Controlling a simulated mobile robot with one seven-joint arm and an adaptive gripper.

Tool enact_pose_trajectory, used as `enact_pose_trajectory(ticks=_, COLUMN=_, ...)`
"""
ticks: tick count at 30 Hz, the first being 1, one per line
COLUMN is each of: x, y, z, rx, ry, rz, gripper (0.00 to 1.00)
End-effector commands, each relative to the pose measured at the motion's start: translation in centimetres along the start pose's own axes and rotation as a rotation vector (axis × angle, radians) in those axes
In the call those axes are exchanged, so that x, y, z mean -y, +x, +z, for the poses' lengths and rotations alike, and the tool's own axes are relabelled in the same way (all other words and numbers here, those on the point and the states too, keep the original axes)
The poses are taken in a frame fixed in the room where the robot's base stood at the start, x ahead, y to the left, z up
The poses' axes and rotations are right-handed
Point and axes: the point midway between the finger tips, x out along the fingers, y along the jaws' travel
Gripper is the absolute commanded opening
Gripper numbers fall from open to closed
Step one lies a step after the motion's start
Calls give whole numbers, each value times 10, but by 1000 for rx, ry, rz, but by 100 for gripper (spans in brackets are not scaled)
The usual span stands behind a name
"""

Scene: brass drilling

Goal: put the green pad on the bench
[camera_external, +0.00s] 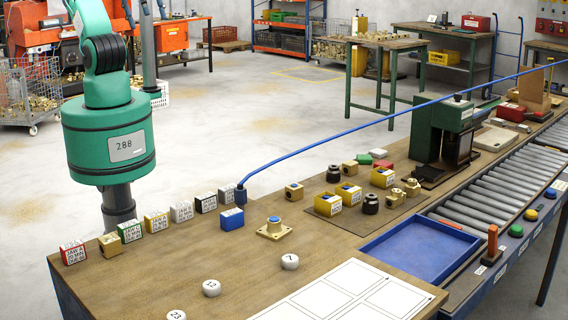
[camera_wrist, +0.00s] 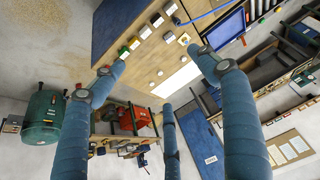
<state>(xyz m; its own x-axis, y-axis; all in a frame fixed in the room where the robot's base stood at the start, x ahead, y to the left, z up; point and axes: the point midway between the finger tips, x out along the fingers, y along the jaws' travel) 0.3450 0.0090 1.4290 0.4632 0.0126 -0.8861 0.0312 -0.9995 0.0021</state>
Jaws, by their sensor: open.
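A small, flat green piece (camera_external: 378,153), the thing most like the green pad, lies on the wooden bench (camera_external: 185,265) in the external view, behind the blocks and beside a red piece (camera_external: 383,165). A green-sided labelled block (camera_external: 129,231) stands near the bench's left edge. My gripper (camera_wrist: 165,75) shows in the wrist view as three blue fingers, spread wide with nothing between them. The bench (camera_wrist: 150,70) appears beyond the fingertips, some way off. The external view does not show my fingers. I cannot make out the flat green piece in the wrist view.
A row of labelled blocks (camera_external: 157,222) lines the bench's left edge. A brass flange (camera_external: 274,228), blue block (camera_external: 232,219) and white numbered knobs (camera_external: 290,262) stand nearby. A blue tray (camera_external: 420,248), a green press (camera_external: 440,135) and a roller conveyor (camera_external: 500,190) are at right.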

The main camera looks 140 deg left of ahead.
Motion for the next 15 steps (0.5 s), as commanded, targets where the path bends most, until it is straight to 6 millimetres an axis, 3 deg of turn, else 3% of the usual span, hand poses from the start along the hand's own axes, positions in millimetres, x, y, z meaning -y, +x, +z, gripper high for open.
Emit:
enact_pose_trajectory(ticks=6, x=-8, y=-2, z=18, rx=-10, ry=28, rz=12, gripper=74)
enact_pose_trajectory(ticks=15, x=-8, y=-2, z=20, rx=-10, ry=29, rz=13, gripper=74)
